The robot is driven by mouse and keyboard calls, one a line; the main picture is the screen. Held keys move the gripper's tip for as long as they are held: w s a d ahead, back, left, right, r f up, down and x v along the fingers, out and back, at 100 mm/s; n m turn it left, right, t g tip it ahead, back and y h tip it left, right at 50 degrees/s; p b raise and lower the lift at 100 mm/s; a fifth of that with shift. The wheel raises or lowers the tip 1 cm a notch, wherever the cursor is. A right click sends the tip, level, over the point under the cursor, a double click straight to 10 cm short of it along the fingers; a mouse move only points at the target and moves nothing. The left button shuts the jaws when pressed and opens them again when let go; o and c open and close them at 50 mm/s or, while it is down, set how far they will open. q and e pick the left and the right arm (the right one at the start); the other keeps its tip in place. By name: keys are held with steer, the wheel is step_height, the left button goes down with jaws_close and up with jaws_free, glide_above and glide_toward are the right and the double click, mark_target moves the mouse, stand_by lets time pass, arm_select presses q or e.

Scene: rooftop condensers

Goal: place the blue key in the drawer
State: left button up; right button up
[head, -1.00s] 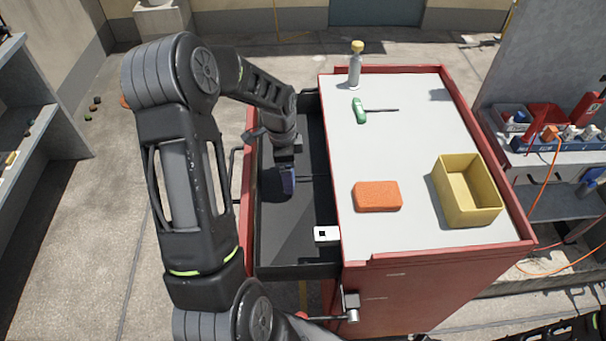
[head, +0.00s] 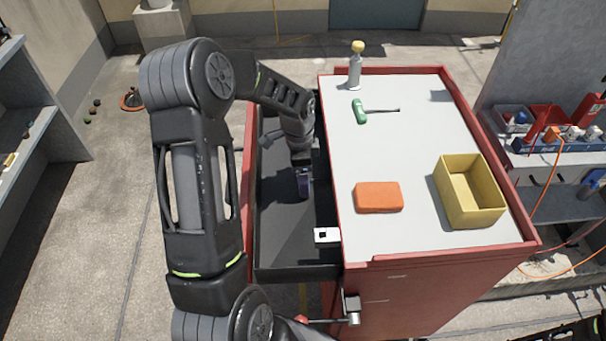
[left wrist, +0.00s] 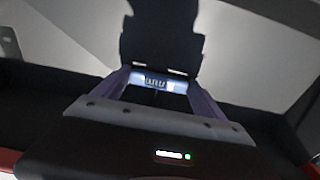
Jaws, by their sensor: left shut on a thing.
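The drawer (head: 280,271) is pulled out from the left side of the red cabinet, with a dark, mostly bare interior. My left gripper (head: 304,196) points down over or inside the drawer, near its cabinet side; I cannot tell how far above the floor it is. In the left wrist view its two fingers are shut on a small light-blue piece, the blue key (left wrist: 154,82), of which only part shows between the fingertips. In the head view the key cannot be told apart from the bluish fingers. My right gripper is not in view.
The red cabinet's pale top (head: 410,135) holds an orange block (head: 379,197), a yellow open bin (head: 468,192), a green-handled screwdriver (head: 361,110) and a yellow-capped bottle (head: 355,68). A white tag with a black square (head: 326,235) sits at the drawer's right side. A shelf stands far left.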

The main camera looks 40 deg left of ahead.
arm_select(q)
steer(key=o, duration=1.3)
steer(key=shift+f, duration=0.15)
step_height(320, 180, up, 12)
steer(key=shift+s+a, duration=0.25)
